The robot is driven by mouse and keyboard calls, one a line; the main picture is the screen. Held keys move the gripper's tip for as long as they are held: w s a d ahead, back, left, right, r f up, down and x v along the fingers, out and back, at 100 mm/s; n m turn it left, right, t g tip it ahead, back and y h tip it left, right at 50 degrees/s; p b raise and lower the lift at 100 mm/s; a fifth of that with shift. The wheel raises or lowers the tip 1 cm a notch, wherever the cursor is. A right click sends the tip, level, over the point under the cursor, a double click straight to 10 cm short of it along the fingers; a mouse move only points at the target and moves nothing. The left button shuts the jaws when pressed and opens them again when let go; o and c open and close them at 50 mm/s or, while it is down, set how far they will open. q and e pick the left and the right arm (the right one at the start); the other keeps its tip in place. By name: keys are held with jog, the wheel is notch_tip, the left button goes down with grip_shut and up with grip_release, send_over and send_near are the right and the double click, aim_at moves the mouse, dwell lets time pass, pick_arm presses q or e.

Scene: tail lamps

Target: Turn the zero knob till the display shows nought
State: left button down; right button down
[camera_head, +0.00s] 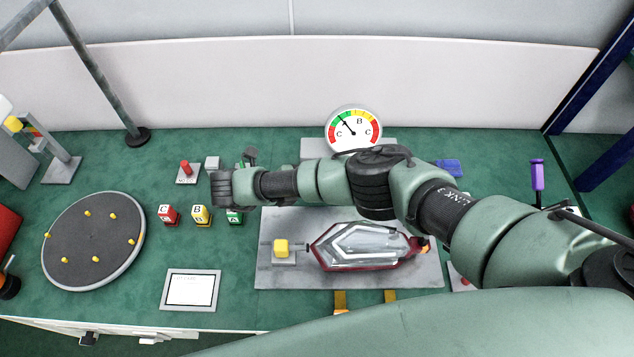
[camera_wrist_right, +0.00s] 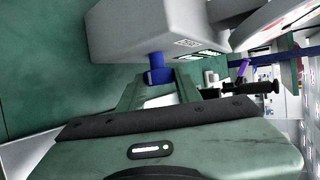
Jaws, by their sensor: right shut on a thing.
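In the right wrist view, a blue zero knob (camera_wrist_right: 157,70) sticks out of a large grey housing (camera_wrist_right: 150,28). My right gripper (camera_wrist_right: 160,80) is shut on this knob, one green finger on each side. A narrow greenish display strip (camera_wrist_right: 198,55) shows on the housing at a steep angle, and its reading cannot be made out. In the head view my right arm reaches in from the right across the table, and I cannot make out the knob or the fingertips there. My left gripper is in neither view.
A round dial (camera_head: 353,128) with coloured bands stands behind my arm. A tail lamp (camera_head: 365,247) lies on a grey plate (camera_head: 430,278) below it. Lettered blocks (camera_head: 168,215), a turntable (camera_head: 90,240) and a framed card (camera_head: 190,290) are on the left. A purple-handled tool (camera_head: 537,178) stands right.

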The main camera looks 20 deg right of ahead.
jog(key=shift+s+f, duration=0.1)
jog(key=c, duration=1)
grip_release()
jog(key=shift+d, duration=0.1)
jog(key=shift+o, duration=0.2)
jog(key=p+v, duration=0.1)
jog(key=v, duration=0.6)
jog(key=shift+a+p, duration=0.35)
jog(key=shift+p, duration=0.05)
